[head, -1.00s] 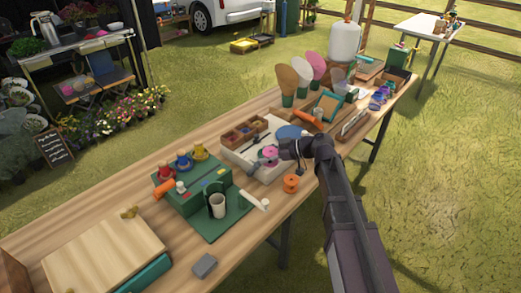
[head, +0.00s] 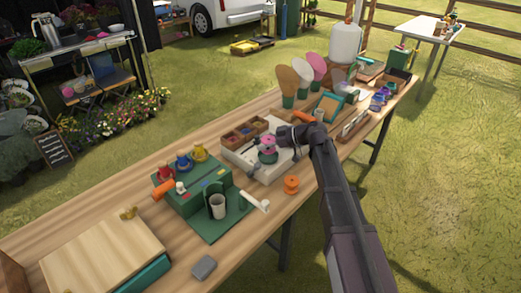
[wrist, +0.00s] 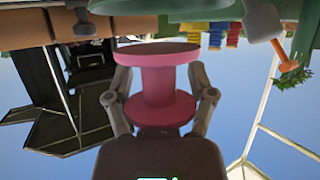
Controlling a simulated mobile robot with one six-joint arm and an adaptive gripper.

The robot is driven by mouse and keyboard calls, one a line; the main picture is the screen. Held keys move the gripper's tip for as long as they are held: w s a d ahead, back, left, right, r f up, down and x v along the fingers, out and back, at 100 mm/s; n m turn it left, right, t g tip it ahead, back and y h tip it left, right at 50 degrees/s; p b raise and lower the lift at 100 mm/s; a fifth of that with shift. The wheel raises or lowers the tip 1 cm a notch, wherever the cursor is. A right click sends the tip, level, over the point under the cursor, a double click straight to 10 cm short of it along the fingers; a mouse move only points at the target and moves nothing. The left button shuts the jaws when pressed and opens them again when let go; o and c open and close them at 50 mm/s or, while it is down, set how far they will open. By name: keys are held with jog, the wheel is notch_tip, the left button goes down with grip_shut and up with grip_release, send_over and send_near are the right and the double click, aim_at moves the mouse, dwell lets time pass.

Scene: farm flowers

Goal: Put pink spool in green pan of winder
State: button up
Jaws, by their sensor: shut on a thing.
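My gripper (wrist: 163,105) is shut on the pink spool (wrist: 165,88), its fingers on either side. In the head view the pink spool (head: 267,142) is held just above a small green pan (head: 268,157). The pan belongs to the grey-white winder on a pale board (head: 240,155). A gap between spool and pan cannot be made out clearly. In the wrist view, the scene is upside down and a green edge (wrist: 150,22), likely the pan, lies close to the spool's end.
An orange spool (head: 291,185) stands near the table's front edge. A wooden tray (head: 243,132) sits behind.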

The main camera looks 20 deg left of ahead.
jog(key=shift+f+b, duration=1.55)
jog(key=shift+f, duration=0.15)
jog(key=o, duration=1)
jog(key=shift+c, duration=0.2)
jog(key=shift+r, duration=0.1)
jog(key=shift+w+d+r+p, duration=0.1)
jog(key=shift+d+r+p, duration=0.2)
jog(key=shift+d, duration=0.25)
jog(key=p+v, duration=0.4)
jog(key=v, duration=0.6)
jog(key=shift+d, duration=0.4)
